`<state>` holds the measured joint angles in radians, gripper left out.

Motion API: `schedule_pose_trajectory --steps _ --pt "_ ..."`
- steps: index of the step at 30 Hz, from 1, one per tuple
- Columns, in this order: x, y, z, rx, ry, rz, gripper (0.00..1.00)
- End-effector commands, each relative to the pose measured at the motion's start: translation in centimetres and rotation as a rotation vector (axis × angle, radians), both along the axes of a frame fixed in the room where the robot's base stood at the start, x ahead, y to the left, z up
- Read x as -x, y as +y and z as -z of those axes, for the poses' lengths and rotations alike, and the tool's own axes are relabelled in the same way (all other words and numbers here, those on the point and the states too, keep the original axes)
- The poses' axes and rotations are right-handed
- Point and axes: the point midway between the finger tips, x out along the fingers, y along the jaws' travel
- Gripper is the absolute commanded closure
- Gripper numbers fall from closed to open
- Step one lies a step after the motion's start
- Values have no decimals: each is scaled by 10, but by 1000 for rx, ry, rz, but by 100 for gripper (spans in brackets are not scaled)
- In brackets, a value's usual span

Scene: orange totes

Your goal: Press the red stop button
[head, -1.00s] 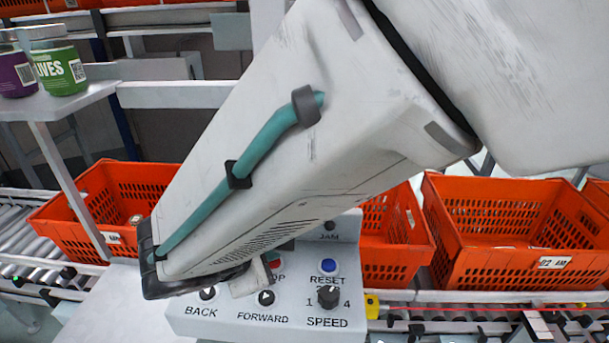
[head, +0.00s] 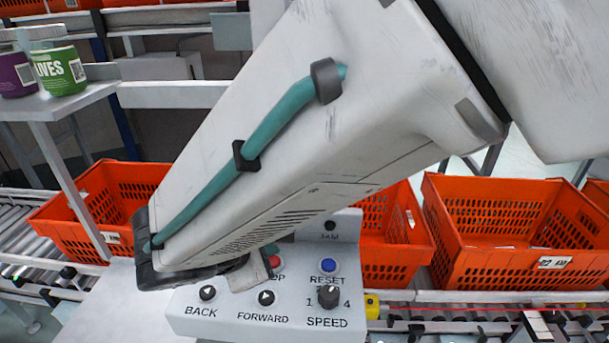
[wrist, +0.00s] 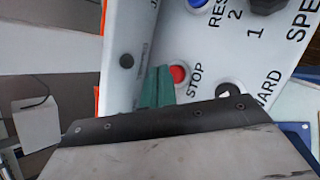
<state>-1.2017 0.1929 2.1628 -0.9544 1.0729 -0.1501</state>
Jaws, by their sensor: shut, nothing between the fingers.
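The red stop button (head: 274,261) is on the sloped face of a light grey control panel (head: 190,322), partly hidden by my arm in the head view. In the wrist view the red button (wrist: 178,74) shows beside the word STOP. My gripper's teal fingers (wrist: 157,76) are together and empty, just left of the button in that view. They appear over the panel, close to the button. I cannot tell their exact height above it. In the head view the fingers are mostly hidden behind my arm.
The panel also has a blue RESET button (head: 328,265), black BACK (head: 207,293) and FORWARD (head: 266,298) buttons, and a SPEED knob (head: 329,296). Orange totes (head: 500,272) stand on the conveyor behind. A shelf at left holds a green jar (head: 60,71) and a purple jar (head: 17,75).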

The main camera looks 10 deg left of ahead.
Motion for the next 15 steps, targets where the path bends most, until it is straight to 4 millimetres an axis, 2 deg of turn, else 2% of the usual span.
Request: schedule_pose_trajectory --steps 8,15 --pt "0 0 -1 0 0 0 100" --pt "0 1 -21 -3 -1 -1 100"
